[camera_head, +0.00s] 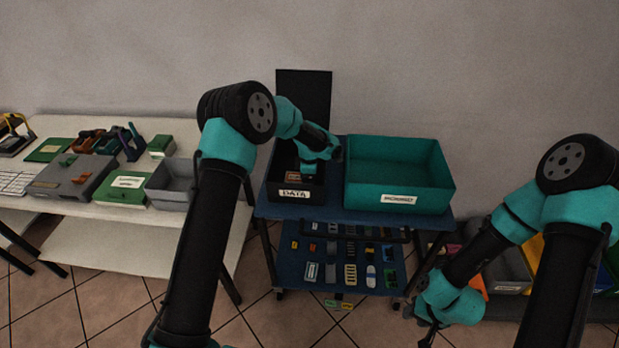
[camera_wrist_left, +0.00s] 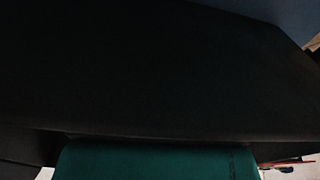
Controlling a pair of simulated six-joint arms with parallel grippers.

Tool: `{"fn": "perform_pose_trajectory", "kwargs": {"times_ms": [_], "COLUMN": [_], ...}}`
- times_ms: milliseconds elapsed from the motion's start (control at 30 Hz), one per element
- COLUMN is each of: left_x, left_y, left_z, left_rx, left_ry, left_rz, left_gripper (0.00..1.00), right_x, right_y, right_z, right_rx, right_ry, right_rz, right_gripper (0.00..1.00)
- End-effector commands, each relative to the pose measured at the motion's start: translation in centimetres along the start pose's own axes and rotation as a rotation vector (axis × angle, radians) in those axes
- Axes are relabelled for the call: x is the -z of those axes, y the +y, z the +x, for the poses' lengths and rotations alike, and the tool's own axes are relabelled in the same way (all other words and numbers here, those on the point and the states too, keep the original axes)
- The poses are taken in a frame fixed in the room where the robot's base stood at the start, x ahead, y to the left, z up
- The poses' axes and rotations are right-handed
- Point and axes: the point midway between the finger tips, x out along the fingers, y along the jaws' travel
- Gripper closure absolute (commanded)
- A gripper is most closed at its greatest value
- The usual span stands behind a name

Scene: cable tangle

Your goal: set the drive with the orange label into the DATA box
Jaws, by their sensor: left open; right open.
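The DATA box (camera_head: 274,190) is a black open box with a white DATA label on its front, on the blue upper shelf. My left gripper (camera_head: 308,172) is open, pointing down inside or just above this box; its fingertips are hard to make out. A small orange-brown patch (camera_head: 293,176) shows in the box beside the gripper; I cannot tell whether it is the drive with the orange label. The left wrist view shows mostly a dark surface (camera_wrist_left: 150,75). My right gripper (camera_head: 430,328) is open, low at the lower right, away from the shelves.
A teal labelled bin (camera_head: 400,200) stands right of the DATA box. The lower blue shelf (camera_head: 330,285) holds several small drives and parts in rows. A white table (camera_head: 90,215) at the left carries grey and green boxes. Grey and coloured bins (camera_head: 510,270) stand at the right, partly behind my right arm.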

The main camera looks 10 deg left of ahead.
Motion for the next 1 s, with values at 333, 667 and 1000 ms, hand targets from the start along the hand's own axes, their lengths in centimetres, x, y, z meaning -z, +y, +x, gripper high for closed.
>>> {"fn": "perform_pose_trajectory", "kwargs": {"times_ms": [333,667,1000], "left_x": [0.0,0.0,0.0], "left_y": [0.1,0.1,0.0], "left_z": [-3.8,-9.9,-12.2], "left_rx": [-0.003,-0.003,0.0], "left_ry": [-0.001,-0.001,0.0], "left_rz": [0.001,0.0,0.0], "left_gripper": [0.13,0.13,0.13], "right_x": [0.0,0.0,0.0], "right_y": [0.0,0.0,0.0], "right_z": [0.0,0.0,0.0], "right_rx": [0.0,0.0,0.0], "right_ry": [0.0,0.0,0.0], "right_rz": [0.0,0.0,0.0], "right_gripper": [0.57,0.57,0.57]}}
